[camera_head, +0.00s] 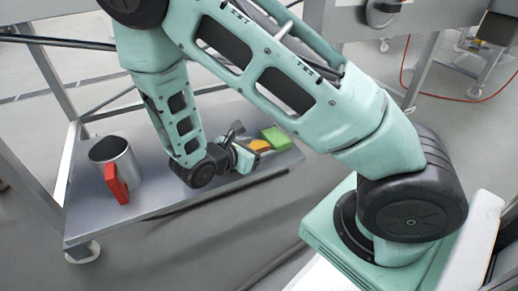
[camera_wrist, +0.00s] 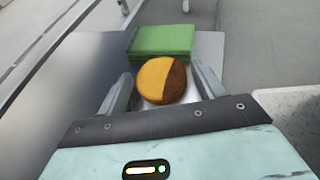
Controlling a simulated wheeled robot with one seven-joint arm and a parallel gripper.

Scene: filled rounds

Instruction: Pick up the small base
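A small round piece (camera_wrist: 162,80), yellow-orange on the left and dark brown on the right, shows between my fingers in the wrist view. It is the likeliest small base, but I cannot be sure. In the head view its orange side (camera_head: 260,145) shows just beyond the end of my arm. My gripper (camera_wrist: 163,88) is open, with one finger on each side of the round and a small gap at each side. A pale patch shows under the round; I cannot tell what it is. How high the fingers are over the shelf is unclear.
A green block (camera_wrist: 162,41) lies just beyond the round, and also shows in the head view (camera_head: 277,138). A metal jug (camera_head: 121,163) with a red handle stands at the left of the grey shelf (camera_head: 160,197). Table legs and a rail frame the shelf.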

